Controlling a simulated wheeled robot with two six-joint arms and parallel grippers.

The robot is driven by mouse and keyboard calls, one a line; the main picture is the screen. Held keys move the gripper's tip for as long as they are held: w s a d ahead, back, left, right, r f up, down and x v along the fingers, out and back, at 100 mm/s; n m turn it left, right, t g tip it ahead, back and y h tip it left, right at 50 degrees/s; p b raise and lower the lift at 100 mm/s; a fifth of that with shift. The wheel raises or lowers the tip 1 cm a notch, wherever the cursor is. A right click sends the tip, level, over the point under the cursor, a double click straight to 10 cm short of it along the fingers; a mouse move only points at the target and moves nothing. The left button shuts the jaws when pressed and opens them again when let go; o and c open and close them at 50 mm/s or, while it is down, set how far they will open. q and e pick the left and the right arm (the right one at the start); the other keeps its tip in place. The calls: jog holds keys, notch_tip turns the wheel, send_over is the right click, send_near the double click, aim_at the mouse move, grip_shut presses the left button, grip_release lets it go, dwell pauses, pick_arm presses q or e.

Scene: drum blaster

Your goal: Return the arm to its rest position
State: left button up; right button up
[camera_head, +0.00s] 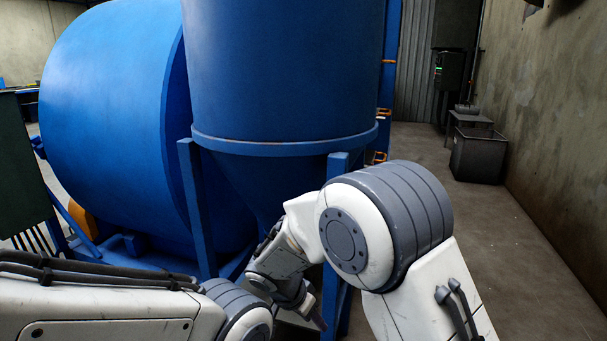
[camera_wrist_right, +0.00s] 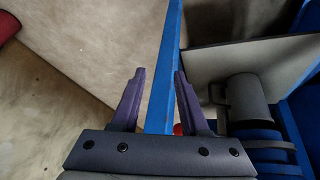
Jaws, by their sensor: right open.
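My right arm (camera_head: 385,225) bends in front of the blue hopper, with its white and grey elbow joint nearest the camera. My right gripper (camera_head: 313,313) hangs low beside the hopper's legs and is partly hidden. In the right wrist view, its two dark purple fingers (camera_wrist_right: 159,75) stand apart, with nothing held between them. A blue post (camera_wrist_right: 168,60) runs behind the gap; I cannot tell whether it touches a finger. My left arm (camera_head: 110,310) crosses the lower left of the head view; its gripper is not seen.
The large blue drum (camera_head: 115,120) and blue hopper (camera_head: 285,80) fill the left and middle. A blue leg (camera_head: 200,210) stands close to my right arm. A grey mug-like part (camera_wrist_right: 247,98) shows in the right wrist view.

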jog(key=s+d+r+n+y, duration=0.35)
jog(key=s+d+n, duration=0.45)
jog(key=s+d, duration=0.7)
jog(key=s+a+r+n+g+y, duration=0.1)
jog(key=s+a+r+n+g, duration=0.1)
jog(key=s+a+r+n, duration=0.3)
jog(key=s+a+n+g+y, duration=0.1)
jog(key=s+a+n, duration=0.1)
jog(key=s+a, duration=0.45)
notch_tip(320, 180, up, 37)
jog(key=p, duration=3.6)
jog(key=shift+s+a+p, duration=0.15)
jog(key=shift+a+p, duration=0.15)
jog(key=shift+a, duration=0.05)
jog(key=shift+h, duration=0.25)
